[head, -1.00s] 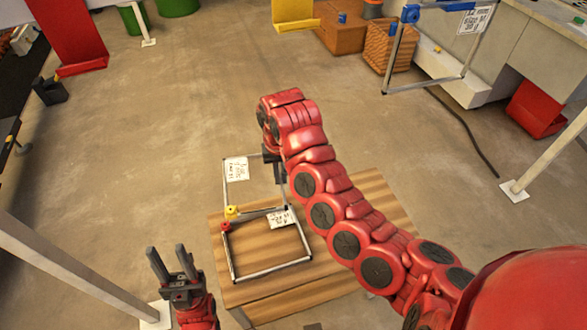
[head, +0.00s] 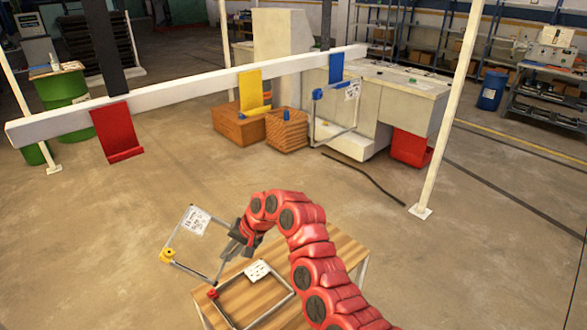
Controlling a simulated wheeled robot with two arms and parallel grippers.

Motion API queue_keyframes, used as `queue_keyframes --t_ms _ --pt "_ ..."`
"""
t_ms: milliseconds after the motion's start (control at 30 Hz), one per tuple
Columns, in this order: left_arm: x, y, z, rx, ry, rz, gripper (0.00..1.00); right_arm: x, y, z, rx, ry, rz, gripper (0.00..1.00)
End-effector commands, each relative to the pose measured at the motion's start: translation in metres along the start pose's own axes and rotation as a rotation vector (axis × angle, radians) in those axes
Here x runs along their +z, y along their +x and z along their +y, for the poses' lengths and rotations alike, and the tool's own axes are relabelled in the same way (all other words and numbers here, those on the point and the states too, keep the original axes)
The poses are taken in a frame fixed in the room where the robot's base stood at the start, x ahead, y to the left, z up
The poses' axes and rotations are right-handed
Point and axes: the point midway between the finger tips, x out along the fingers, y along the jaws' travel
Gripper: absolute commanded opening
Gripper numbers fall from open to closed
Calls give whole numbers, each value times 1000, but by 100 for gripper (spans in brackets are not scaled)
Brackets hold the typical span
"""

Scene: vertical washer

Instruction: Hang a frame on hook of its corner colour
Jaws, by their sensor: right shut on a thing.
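My right gripper (head: 233,238) is shut on the right bar of the yellow-corner frame (head: 195,221), a thin metal frame with a white label. It holds this frame tilted above the left side of the wooden table; its yellow corner points left. The red-corner frame (head: 257,270) lies on the table, partly hidden by my arm. The blue-corner frame (head: 330,138) hangs at the blue hook (head: 336,68). The yellow hook (head: 252,90) and the red hook (head: 115,130) are empty. My left gripper is out of view.
A white beam (head: 180,93) carries the hooks across the back. The wooden table (head: 345,250) stands in front. Open floor lies between table and beam. White posts (head: 445,130) stand at both sides.

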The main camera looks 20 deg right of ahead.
Motion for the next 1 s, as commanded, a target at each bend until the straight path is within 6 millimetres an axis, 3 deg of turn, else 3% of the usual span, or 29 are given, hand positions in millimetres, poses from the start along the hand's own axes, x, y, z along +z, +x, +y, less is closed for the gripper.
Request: queue_keyframes --t_ms 233,333,500,700,833,1000 --pt "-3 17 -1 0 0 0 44 -29 -41 -10 -247 139 110 0" --pt "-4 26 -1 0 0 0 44 -46 -69 -11 -383 205 193 0" --pt "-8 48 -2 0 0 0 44 -78 -155 -2 -686 313 421 0" --pt "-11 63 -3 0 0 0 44 -87 -238 13 -882 349 612 0" --pt "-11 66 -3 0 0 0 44 -85 -262 18 -930 356 661 0" --pt "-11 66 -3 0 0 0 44 -87 -267 17 -944 356 672 0"
